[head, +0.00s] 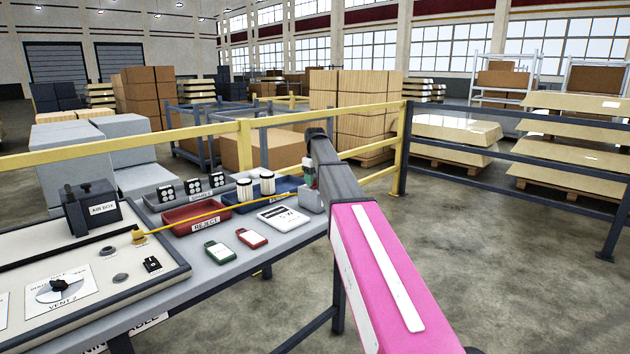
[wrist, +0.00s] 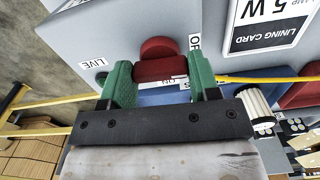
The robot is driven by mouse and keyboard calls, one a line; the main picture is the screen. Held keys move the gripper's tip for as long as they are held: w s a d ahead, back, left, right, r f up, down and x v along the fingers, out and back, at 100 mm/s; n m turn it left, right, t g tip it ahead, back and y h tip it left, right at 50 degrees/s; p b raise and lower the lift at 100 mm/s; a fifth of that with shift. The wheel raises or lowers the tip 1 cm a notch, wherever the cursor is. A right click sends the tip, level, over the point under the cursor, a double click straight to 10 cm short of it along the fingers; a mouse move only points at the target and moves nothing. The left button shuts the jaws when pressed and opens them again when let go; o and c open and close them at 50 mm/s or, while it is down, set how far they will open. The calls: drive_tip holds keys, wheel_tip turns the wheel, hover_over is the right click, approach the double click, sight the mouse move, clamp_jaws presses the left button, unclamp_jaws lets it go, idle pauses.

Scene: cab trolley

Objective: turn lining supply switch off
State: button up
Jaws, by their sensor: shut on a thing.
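The lining supply switch is a grey box with a red knob (wrist: 159,50) on it. In the wrist view my gripper (wrist: 162,82) has its green fingers closed on either side of the knob's near part. A label reading LIVE is on the left of the box, a partly hidden label starting OF is right of the knob, and another partly covered label lies just below it. In the head view the grey switch box (head: 311,201) stands at the tray table's right end. My gripper (head: 309,173) is at its top, with the knob mostly hidden.
Left of the box are a white lining card (head: 283,216), a blue tray (head: 287,184) with white cylinders, a red REJECT tray (head: 197,217), and green and red tags. A yellow cord (head: 195,218) crosses the table. A yellow rail (head: 215,130) stands behind.

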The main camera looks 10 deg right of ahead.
drive_tip(key=shift+n, duration=0.4)
drive_tip(key=o, duration=0.9)
wheel_tip(320, 180, up, 11)
drive_tip(key=shift+f, duration=0.1)
idle(0.4)
